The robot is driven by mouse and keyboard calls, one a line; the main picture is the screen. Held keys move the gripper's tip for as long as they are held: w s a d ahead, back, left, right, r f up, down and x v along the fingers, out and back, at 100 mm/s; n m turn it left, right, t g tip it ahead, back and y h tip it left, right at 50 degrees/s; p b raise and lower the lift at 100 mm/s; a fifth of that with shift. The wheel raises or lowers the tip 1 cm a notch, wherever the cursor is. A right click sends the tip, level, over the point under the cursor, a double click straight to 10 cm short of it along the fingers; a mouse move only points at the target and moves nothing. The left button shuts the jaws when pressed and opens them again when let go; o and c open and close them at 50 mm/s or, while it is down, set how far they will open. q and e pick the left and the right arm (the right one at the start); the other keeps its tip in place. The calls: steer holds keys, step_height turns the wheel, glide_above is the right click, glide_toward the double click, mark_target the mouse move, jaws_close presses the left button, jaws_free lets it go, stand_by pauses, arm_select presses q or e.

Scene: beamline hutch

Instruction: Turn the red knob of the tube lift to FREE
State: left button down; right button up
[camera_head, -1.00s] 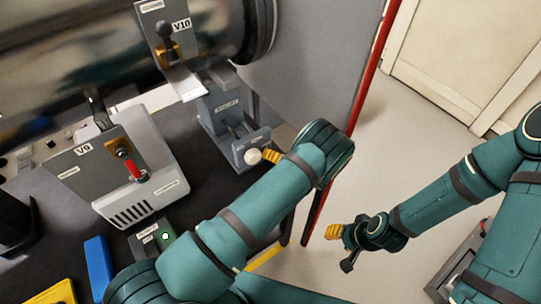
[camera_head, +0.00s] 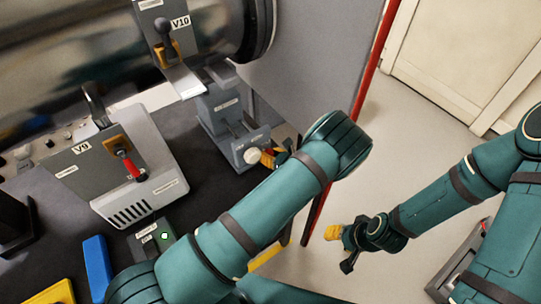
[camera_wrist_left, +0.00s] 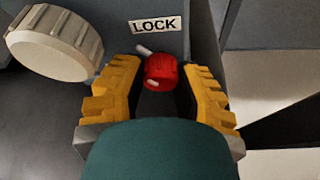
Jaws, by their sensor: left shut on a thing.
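The tube lift (camera_head: 228,115) is a grey stand under the big metal tube, with a pale round handwheel (camera_head: 252,156) on its front. In the left wrist view, the red knob (camera_wrist_left: 161,72) sits below a LOCK label (camera_wrist_left: 154,25), to the right of the handwheel (camera_wrist_left: 58,45). A small pale peg sticks out at the knob's upper left, towards the label. My left gripper (camera_wrist_left: 160,88) is shut on the red knob, one yellow finger on each side. In the head view this left gripper (camera_head: 268,158) is partly hidden by my arm. My right gripper (camera_head: 335,232) hangs over the floor, away from the lift.
A grey V9 box (camera_head: 135,165) with a red-handled switch stands left of the lift. The V10 valve panel (camera_head: 165,45) is above it. A blue block (camera_head: 96,265) and a yellow one (camera_head: 55,293) lie at the lower left. A red post (camera_head: 372,70) stands to the right.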

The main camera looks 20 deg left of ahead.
arm_select(q)
steer(key=n+t+h+b, duration=0.1)
steer(key=n, duration=0.1)
steer(key=shift+a+n, duration=0.15)
steer(key=shift+n, duration=0.15)
steer(key=shift+n+t+h+b, duration=0.5)
steer(key=shift+n+t+b, duration=0.3)
steer(key=shift+n+b, duration=0.25)
steer(key=shift+n+t+h+b, duration=0.3)
steer(key=shift+n+t+b, duration=0.4)
steer(key=shift+n, duration=0.45)
steer(key=shift+r, duration=0.1)
steer(key=c, duration=0.9)
jaws_free()
steer(key=shift+w, duration=0.1)
steer(key=v, duration=1.2)
